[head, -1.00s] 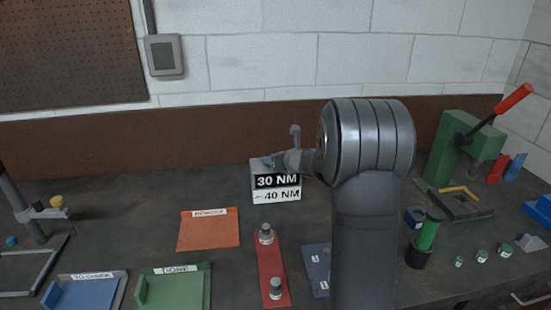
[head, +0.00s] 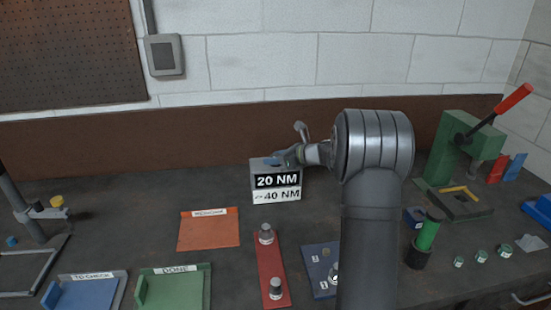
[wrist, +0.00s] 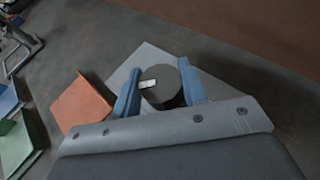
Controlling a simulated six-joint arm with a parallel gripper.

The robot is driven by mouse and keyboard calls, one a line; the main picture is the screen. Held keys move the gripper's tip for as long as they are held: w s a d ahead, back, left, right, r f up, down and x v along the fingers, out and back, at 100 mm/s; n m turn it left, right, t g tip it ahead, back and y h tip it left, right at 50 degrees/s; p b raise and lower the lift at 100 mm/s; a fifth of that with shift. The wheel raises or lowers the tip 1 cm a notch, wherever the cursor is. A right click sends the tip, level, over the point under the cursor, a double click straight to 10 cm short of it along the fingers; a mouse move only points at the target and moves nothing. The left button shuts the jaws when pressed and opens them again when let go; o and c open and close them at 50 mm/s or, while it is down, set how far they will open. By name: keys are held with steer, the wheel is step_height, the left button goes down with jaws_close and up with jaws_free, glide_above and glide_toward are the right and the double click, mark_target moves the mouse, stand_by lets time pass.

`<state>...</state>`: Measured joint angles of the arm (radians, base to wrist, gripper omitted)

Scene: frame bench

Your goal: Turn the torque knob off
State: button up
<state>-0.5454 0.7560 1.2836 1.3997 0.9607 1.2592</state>
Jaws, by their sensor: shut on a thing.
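The torque box (head: 277,194) stands at the back middle of the bench. Its front display reads 20 NM, with a 40 NM label below. The torque knob (wrist: 160,88) is a dark round knob with a pale mark on top, seen in the wrist view on the box's grey top (wrist: 138,54). My gripper (wrist: 157,92) has its two blue fingers on either side of the knob, shut on it. In the head view my gripper (head: 283,160) reaches in from the right over the box top and hides most of the knob.
An orange tray (head: 208,232) lies in front and left of the box. A red strip (head: 270,263) with two knobbed pieces lies in front. A green DONE tray (head: 172,290) and a blue TO CHECK tray (head: 90,294) are front left. A green press (head: 462,148) stands right.

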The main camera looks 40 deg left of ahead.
steer(key=n+g+h, duration=0.1)
steer(key=n+g, duration=0.1)
steer(key=g, duration=0.1)
steer(key=n+g, duration=0.3)
steer(key=shift+f+h, duration=0.1)
steer(key=shift+h, duration=0.3)
steer(key=shift+n+g+h, duration=1)
steer(key=shift+n+g, duration=0.5)
steer(key=shift+n, duration=0.2)
steer(key=o, duration=1)
steer(key=v, duration=1.2)
steer(key=shift+w+a, duration=0.1)
